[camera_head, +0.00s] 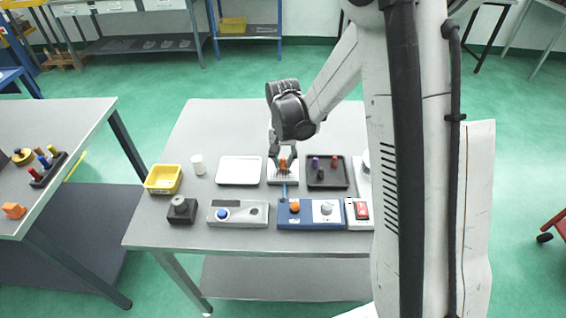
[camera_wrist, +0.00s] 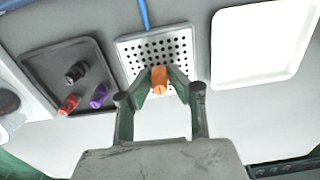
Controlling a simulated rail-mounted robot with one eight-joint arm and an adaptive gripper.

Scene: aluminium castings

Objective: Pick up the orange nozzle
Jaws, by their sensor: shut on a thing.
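The orange nozzle (camera_wrist: 159,80) is between the two fingertips of my gripper (camera_wrist: 161,90) in the wrist view. The fingers are shut on it. In the head view my gripper (camera_head: 281,164) points down over the perforated plate (camera_head: 283,180), with the orange nozzle (camera_head: 283,163) showing between the fingers. The perforated plate (camera_wrist: 182,39) lies behind the nozzle in the wrist view. Whether the nozzle's lower end touches the plate cannot be told.
A dark tray (camera_head: 327,184) with purple, red and black nozzles stands right of the plate. An empty white tray (camera_head: 239,170) stands left. A blue stick (camera_head: 285,192) lies at the plate's front edge. A blue fixture (camera_head: 310,222) and a grey one (camera_head: 238,219) stand in front.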

